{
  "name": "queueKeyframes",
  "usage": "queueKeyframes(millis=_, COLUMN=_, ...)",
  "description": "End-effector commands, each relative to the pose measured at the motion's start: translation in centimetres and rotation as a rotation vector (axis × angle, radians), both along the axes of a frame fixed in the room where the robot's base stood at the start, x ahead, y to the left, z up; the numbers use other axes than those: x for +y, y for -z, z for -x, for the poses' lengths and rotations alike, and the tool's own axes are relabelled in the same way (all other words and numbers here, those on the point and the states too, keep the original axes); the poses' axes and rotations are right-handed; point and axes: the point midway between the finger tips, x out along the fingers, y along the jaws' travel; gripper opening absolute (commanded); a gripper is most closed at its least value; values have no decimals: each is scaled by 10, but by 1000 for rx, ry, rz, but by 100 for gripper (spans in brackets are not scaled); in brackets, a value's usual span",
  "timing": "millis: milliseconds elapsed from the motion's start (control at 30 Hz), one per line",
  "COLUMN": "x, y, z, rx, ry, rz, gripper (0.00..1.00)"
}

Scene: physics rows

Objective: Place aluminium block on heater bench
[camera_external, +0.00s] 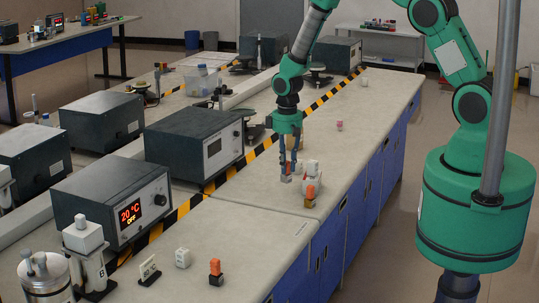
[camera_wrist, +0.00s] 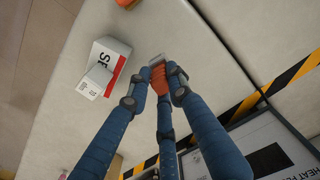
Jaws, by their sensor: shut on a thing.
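My gripper (camera_external: 288,170) points down over the pale bench top, its fingers closed around a small grey block with an orange upper part. This block (camera_wrist: 157,62) looks metallic grey in the wrist view, consistent with the aluminium block; the fingers partly hide it. It is low over the bench top, and I cannot tell whether it touches. A dark box with a display panel (camera_external: 195,140) stands left of my gripper; its panel, lettered "HEAT P…", shows in the wrist view (camera_wrist: 270,150). Another dark box (camera_external: 112,205) nearer the camera reads "20 °C OFF". I cannot tell which is the heater bench.
A white box with a red stripe (camera_wrist: 105,65) stands close beside my gripper. Another orange-topped block (camera_external: 310,196) is just in front. A dark orange-topped block (camera_external: 216,272) and white cube (camera_external: 183,258) stand at the front. Striped tape (camera_external: 262,148) runs along the bench.

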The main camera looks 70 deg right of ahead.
Motion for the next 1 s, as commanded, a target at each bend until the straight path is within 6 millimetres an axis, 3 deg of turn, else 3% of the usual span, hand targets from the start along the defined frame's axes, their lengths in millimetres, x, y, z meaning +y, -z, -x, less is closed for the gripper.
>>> queueKeyframes(millis=100, x=40, y=-1, z=1, rx=-2, ry=-25, rz=0, gripper=0)
queueKeyframes(millis=567, x=179, y=-3, z=29, rx=-5, ry=-99, rz=0, gripper=0)
queueKeyframes(millis=1000, x=294, y=-2, z=84, rx=-5, ry=-170, rz=-2, gripper=0)
